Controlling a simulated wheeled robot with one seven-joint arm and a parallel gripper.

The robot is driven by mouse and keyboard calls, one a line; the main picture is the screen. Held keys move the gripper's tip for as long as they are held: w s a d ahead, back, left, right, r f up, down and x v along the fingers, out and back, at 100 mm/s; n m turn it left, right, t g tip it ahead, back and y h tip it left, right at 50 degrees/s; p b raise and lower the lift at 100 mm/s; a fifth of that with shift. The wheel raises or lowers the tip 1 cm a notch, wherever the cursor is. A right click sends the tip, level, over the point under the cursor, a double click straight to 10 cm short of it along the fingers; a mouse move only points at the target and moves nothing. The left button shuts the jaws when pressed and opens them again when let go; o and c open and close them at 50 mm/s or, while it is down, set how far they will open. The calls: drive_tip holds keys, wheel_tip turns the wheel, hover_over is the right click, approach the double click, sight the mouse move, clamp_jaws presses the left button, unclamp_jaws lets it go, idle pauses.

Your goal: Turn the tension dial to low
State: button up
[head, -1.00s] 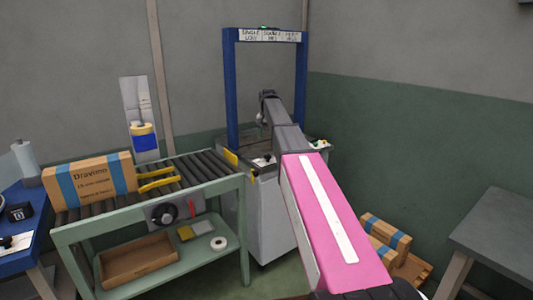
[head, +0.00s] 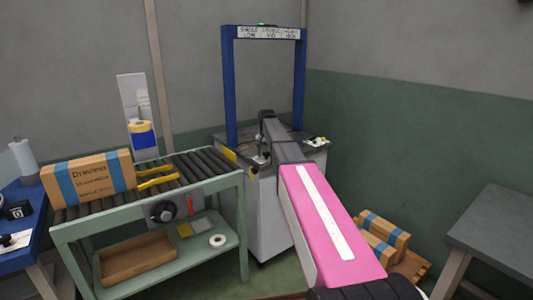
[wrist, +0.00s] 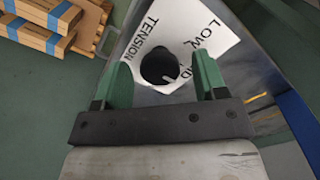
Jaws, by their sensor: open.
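The tension dial is a round black knob (wrist: 159,67) on a white label (wrist: 188,40) reading TENSION, LOW and partly MID, in the wrist view. LOW is up and to the right of the knob. The label sits on the top of the strapping machine (head: 268,215). In the head view my arm hides the dial.
A blue arch (head: 231,90) rises from the machine, with a sign (head: 268,33) across its top. At left, a roller conveyor (head: 205,165) carries a carton (head: 95,178). Several cartons (head: 385,236) lie low at right, near a grey table (head: 495,235).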

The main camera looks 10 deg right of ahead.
drive_tip(key=c, duration=0.9)
drive_tip(key=shift+n, duration=0.3)
drive_tip(key=n, duration=1.1)
drive_tip(key=shift+n, duration=0.3)
drive_tip(key=o, duration=0.9)
